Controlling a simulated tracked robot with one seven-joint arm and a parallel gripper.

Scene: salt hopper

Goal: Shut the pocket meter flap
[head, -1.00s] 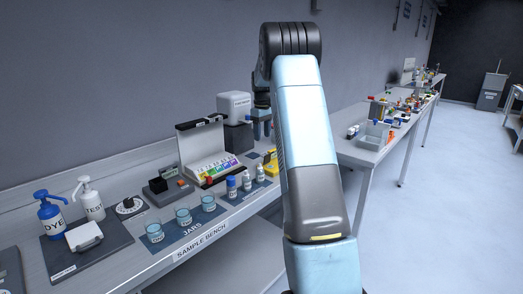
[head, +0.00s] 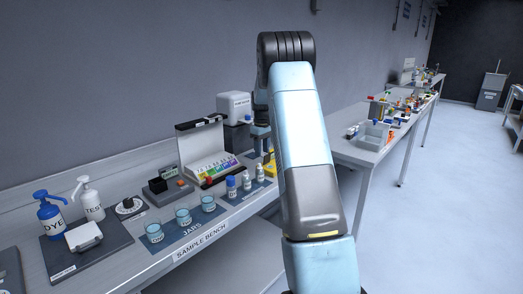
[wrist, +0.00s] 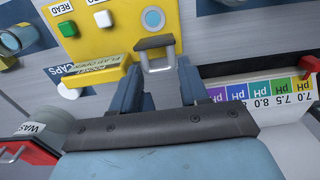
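The yellow pocket meter (wrist: 105,42) fills the upper middle of the wrist view, with a green button, a white button and a round blue window. A grey, frame-shaped flap piece with a dark bar (wrist: 155,43) sticks out from its near side; its exact angle is hard to tell. My gripper (wrist: 160,82) is open and empty, its two dark fingers apart just short of this piece, which lies between and beyond their tips. In the head view my gripper (head: 262,143) hangs above the meter (head: 268,166), which my arm mostly hides.
A pH colour chart stand (head: 212,166) stands just left of my gripper; its chart edge (wrist: 265,90) shows close on the right in the wrist view. Small bottles (head: 247,180) stand in front. A white dispenser box (head: 234,105) stands behind. Jars (head: 182,217) are further left.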

